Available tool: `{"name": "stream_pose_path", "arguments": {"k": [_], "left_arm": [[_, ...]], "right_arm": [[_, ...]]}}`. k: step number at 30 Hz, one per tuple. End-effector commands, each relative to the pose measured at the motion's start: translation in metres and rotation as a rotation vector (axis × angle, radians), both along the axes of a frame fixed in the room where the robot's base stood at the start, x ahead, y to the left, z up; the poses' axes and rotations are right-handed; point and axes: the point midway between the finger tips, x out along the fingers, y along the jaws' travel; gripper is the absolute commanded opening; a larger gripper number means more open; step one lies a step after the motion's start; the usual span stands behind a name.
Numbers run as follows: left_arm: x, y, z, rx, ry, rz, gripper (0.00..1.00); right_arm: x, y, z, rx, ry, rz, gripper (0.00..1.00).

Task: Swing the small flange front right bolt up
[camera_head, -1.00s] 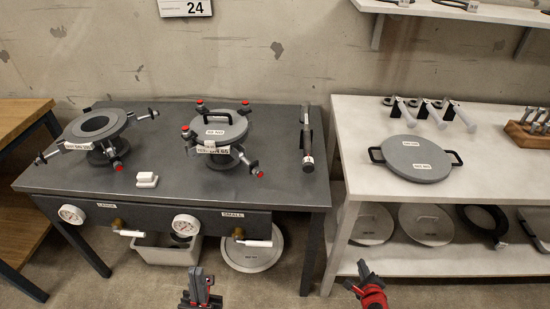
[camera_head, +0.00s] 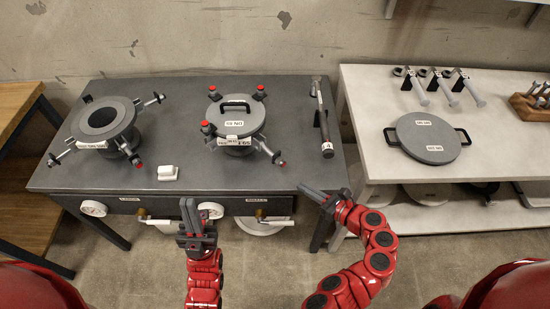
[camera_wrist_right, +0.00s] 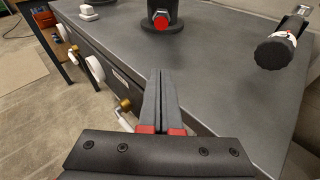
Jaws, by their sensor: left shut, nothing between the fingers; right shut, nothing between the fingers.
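The small flange (camera_head: 236,122) stands on the dark bench with a lidded cover and handle on top. Its front right bolt (camera_head: 270,152) hangs outward and down at the flange's right front. Other bolts with red tips sit around its rim, two of them upright at the back. In the right wrist view only the flange's lower pedestal (camera_wrist_right: 160,14) and a red bolt tip (camera_wrist_right: 161,21) show. My left gripper (camera_head: 189,215) is shut and empty in front of the bench. My right gripper (camera_head: 313,191) is shut and empty at the bench's front right edge, apart from the flange.
The large flange (camera_head: 103,118) stands open at the left of the bench. A white block (camera_head: 168,173) lies between the flanges near the front. A dark-handled tool (camera_head: 322,118) lies to the right of the small flange. Gauges and valve handles line the bench front.

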Motion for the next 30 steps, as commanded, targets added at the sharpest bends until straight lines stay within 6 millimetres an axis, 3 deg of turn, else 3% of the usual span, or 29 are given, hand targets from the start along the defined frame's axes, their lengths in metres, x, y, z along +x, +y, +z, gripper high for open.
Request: {"name": "stream_pose_path", "arguments": {"k": [11, 28, 30], "left_arm": [[0.0, 0.0, 0.002, 0.0, 0.0, 0.0, 0.0], [0.0, 0.0, 0.017, 0.0, 0.0, 0.0, 0.0], [0.0, 0.0, 0.025, 0.0, 0.0, 0.0, 0.0]], "right_arm": [[0.005, 0.006, -0.001, -0.001, -0.002, 0.004, 0.0], [0.068, 0.073, -0.025, -0.002, 0.002, 0.004, 0.0], [0.067, 0.07, -0.01, -0.004, -0.003, 0.0, 0.0]]}}
